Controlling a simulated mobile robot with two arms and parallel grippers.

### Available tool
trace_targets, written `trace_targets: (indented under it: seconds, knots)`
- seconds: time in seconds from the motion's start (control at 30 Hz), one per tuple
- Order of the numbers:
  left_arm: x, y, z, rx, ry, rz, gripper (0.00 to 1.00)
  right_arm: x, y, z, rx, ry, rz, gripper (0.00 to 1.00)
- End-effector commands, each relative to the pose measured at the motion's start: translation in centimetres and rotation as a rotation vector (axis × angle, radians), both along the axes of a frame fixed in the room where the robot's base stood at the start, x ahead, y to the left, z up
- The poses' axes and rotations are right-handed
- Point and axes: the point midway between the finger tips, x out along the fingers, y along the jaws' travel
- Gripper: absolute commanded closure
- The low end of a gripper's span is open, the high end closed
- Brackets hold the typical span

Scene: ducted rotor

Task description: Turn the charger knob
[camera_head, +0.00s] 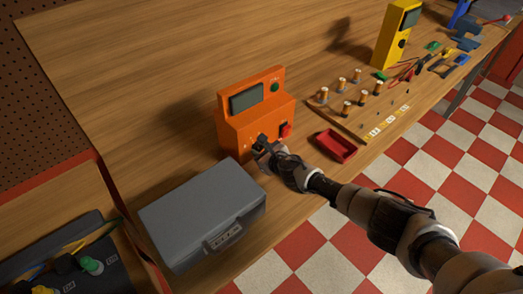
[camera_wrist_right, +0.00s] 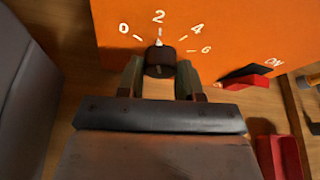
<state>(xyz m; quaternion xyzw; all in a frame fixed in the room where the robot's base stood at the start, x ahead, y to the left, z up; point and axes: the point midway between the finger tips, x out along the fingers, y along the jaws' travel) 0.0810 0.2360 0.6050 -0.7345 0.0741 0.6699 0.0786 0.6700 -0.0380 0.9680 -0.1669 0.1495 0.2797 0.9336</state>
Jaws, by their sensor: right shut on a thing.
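The orange charger (camera_head: 245,128) stands on the wooden bench with a dark screen and a green button on its upper part. Its dark knob (camera_wrist_right: 160,58) shows in the right wrist view, below a white dial marked 0, 2, 4 and 6. The knob's pointer mark is at about 2. My right gripper (camera_head: 262,145) is at the charger's lower front; in the right wrist view its two fingers (camera_wrist_right: 160,76) stand on either side of the knob, shut on it. In the head view the gripper mostly hides the knob. My left gripper is in neither view.
A red switch (camera_wrist_right: 245,82) marked ON is right of the dial. A grey case (camera_head: 200,215) stands close to the left of my right gripper. A red tray (camera_head: 336,147) and a board with several spools (camera_head: 350,105) lie to the right. A yellow device (camera_head: 396,35) stands farther back.

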Motion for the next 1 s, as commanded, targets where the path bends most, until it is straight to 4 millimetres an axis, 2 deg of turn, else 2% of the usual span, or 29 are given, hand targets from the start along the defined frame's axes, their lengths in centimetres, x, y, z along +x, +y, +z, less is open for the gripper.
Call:
trace_targets:
  seconds: [0.2,0.23,0.4,0.77,1.0]
  knots:
    - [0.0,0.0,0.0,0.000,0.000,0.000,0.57,-0.1,0.0,-0.1,-0.001,0.002,0.000,0.88]
    - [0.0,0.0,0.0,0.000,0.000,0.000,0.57,-0.1,0.0,-0.1,-0.002,0.001,0.000,0.63]
    - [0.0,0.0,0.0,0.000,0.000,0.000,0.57,0.0,0.0,-0.1,-0.001,0.000,0.000,0.39]
    - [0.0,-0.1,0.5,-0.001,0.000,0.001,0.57,-0.4,-0.3,0.3,-0.002,0.000,0.001,0.39]
    - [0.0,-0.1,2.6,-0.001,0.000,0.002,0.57,-3.3,-2.1,1.9,-0.003,0.001,0.002,0.39]
